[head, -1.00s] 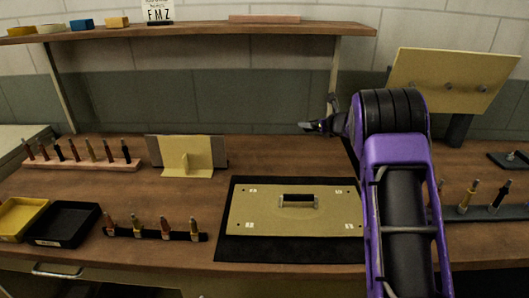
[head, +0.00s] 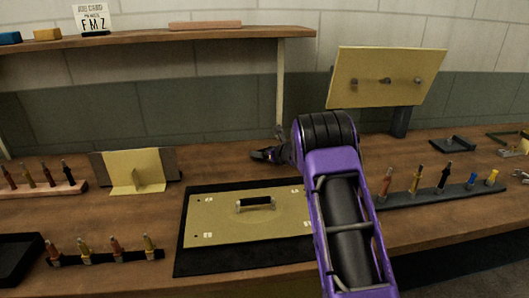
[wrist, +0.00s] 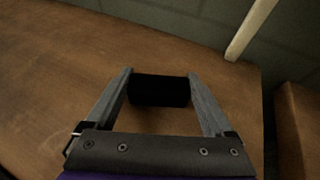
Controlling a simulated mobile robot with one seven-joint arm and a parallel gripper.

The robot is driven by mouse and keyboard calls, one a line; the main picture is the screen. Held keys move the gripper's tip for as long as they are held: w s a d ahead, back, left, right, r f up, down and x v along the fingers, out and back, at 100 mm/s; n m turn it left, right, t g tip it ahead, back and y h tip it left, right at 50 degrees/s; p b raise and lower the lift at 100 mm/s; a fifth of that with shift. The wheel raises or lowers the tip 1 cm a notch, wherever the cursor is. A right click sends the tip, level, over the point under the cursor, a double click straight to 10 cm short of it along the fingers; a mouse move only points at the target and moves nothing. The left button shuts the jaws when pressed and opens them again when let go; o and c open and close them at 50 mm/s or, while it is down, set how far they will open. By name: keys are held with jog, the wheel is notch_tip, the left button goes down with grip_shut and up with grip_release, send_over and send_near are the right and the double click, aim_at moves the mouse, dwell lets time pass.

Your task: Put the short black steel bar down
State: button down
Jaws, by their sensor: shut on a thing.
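The short black steel bar (wrist: 158,91) shows in the wrist view as a dark, stubby piece lying crosswise between the two grey fingers of my gripper (wrist: 160,78). The fingers are shut on its ends. Brown wooden bench top shows below and around it; how far the bar is above the wood I cannot tell. In the head view my gripper (head: 265,155) is small and dark, over the back of the bench near the shelf post. The bar cannot be told apart from the fingers there.
A tan panel with a black handle (head: 245,220) lies on a black mat (head: 195,262) in front. A tan board on a stand (head: 385,78) is at back right. A rack of upright tools (head: 425,196) stands right. An angled tan piece (head: 135,172) stands left. Bare wood surrounds my gripper.

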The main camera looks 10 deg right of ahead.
grip_release()
jog(key=v, duration=1.2)
jog(key=shift+d+r, duration=0.1)
